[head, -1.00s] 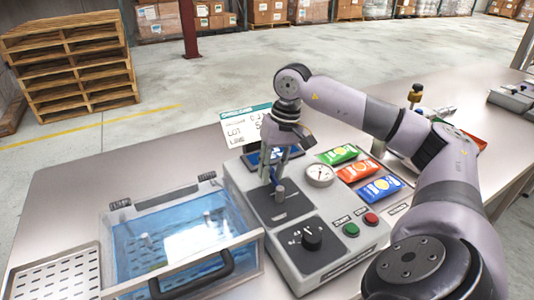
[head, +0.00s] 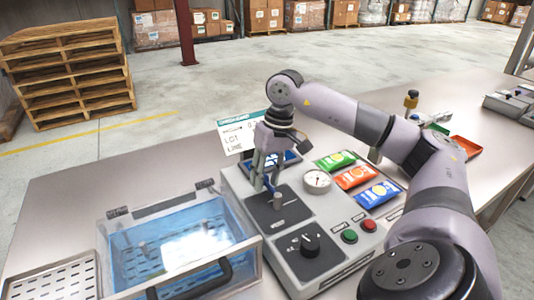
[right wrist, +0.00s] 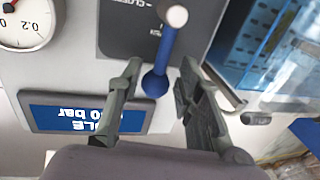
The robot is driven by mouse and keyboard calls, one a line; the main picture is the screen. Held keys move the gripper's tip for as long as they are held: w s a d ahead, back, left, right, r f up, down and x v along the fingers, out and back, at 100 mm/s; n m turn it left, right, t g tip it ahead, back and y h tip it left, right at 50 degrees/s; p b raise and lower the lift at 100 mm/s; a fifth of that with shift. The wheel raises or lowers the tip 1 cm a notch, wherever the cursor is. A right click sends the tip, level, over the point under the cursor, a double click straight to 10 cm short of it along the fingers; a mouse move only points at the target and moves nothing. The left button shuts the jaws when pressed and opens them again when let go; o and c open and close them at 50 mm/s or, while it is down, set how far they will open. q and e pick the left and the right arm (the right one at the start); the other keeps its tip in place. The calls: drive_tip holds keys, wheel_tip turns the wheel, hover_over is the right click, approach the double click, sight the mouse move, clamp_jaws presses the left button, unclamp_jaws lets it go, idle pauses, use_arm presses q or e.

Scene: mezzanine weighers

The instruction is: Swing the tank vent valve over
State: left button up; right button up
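The tank vent valve is a blue lever (right wrist: 164,50) on a grey stem (head: 277,200) with a pale top (right wrist: 174,15), over a dark plate (head: 292,210) on the control box. A round blue knob (right wrist: 155,85) ends the lever. My right gripper (right wrist: 160,68) is open, with one finger on each side of the lever near the knob; a gap shows on both sides. In the head view the right gripper (head: 266,187) reaches down from above, behind the stem. The plate's lettering is only partly readable, with "CLOSE" visible. My left gripper is out of view.
A clear tank (head: 180,245) of blue liquid with a dark handle stands left of the control box (head: 330,262). A gauge (head: 317,181), display (right wrist: 85,113), rotary knob (head: 309,244) and green and red buttons (head: 349,236) surround the valve. Coloured packets (head: 355,176) lie right.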

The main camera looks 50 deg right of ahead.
drive_tip(key=shift+o, duration=1)
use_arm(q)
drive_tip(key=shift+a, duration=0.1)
use_arm(e)
drive_tip(key=shift+f, duration=0.1)
wheel_tip(320, 180, up, 12)
drive_tip(key=d, duration=0.2)
drive_tip(key=shift+s+d, duration=0.15)
drive_tip(key=shift+s, duration=0.3)
drive_tip(key=shift+f, duration=0.1)
